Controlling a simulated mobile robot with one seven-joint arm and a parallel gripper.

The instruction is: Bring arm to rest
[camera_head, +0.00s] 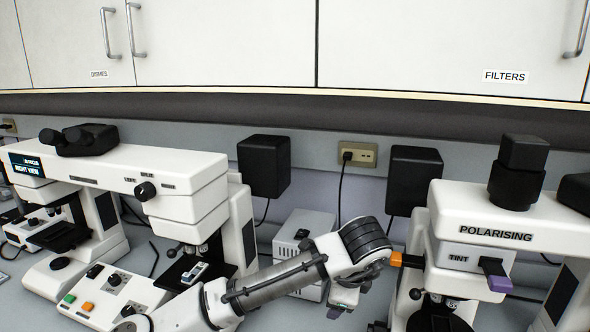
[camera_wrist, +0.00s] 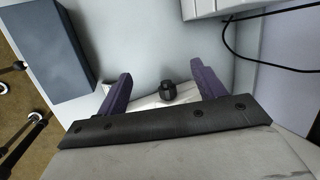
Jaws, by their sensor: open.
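My gripper (camera_head: 338,311) hangs from my arm in front of the bench's back wall, left of the polarising microscope (camera_head: 480,212). In the wrist view its two purple fingers (camera_wrist: 163,86) are spread wide, with nothing held between them. A black knob (camera_wrist: 168,92) on a white base shows beyond the gap between the fingers, apart from them. My arm reaches in from the bottom of the head view and bends down at the wrist. The fingertips are small and partly hidden in the head view.
A comparison microscope (camera_head: 130,165) with a control panel (camera_head: 110,290) stands at left. A grey-white box (camera_head: 300,232) is behind my arm. An orange-ended slider (camera_head: 405,260) sticks out of the polarising microscope close to my wrist. A blue-grey box (camera_wrist: 48,45) shows in the wrist view.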

